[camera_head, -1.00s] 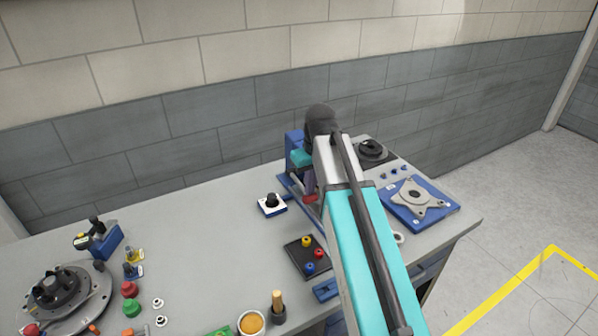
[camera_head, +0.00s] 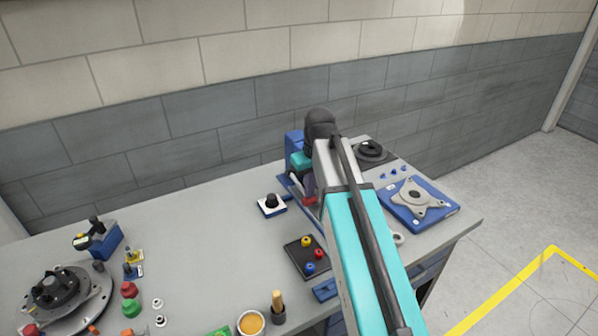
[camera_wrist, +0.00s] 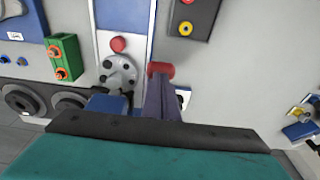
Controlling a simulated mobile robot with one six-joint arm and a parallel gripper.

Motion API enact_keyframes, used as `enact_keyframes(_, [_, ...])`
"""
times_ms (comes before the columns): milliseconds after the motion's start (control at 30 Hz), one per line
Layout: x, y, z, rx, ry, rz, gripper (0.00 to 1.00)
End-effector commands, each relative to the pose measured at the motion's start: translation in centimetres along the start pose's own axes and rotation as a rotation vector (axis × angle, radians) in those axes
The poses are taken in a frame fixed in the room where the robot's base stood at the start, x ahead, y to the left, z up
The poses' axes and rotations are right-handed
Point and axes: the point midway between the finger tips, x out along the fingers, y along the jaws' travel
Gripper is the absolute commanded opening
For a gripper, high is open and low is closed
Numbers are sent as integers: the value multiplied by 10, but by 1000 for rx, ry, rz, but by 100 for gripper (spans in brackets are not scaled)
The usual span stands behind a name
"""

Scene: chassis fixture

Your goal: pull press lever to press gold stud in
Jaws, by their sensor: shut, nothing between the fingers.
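The blue press (camera_head: 294,143) stands at the back of the bench, partly behind my arm. My gripper (camera_wrist: 162,78) is shut, with its dark fingers pointing down beside the press. A red cylindrical grip, apparently the press lever's handle (camera_wrist: 160,69), is at the fingertips in the wrist view. I cannot tell whether they touch. A red piece also shows below the fingers in the head view (camera_head: 311,200). A grey round part with holes (camera_wrist: 117,73) sits on the pale strip of the press base. I cannot make out the gold stud.
A black tray with coloured pieces (camera_head: 293,264) lies in front of the press. A small white block with a black knob (camera_head: 271,205) is to its left. A blue fixture with a grey plate (camera_head: 390,192) is to the right. The bench's middle left is clear.

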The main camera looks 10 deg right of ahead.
Motion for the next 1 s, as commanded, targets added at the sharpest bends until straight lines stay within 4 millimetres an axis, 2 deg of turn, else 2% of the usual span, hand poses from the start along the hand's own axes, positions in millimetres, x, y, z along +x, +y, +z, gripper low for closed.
enact_keyframes(33, [4,-1,1,-1,-5,-3,0])
enact_keyframes(167, [1,-1,1,-1,-6,-3,0])
enact_keyframes(800, [-42,0,-6,0,-3,-1,0])
enact_keyframes(1000, [-45,0,-7,0,-4,-1,0])
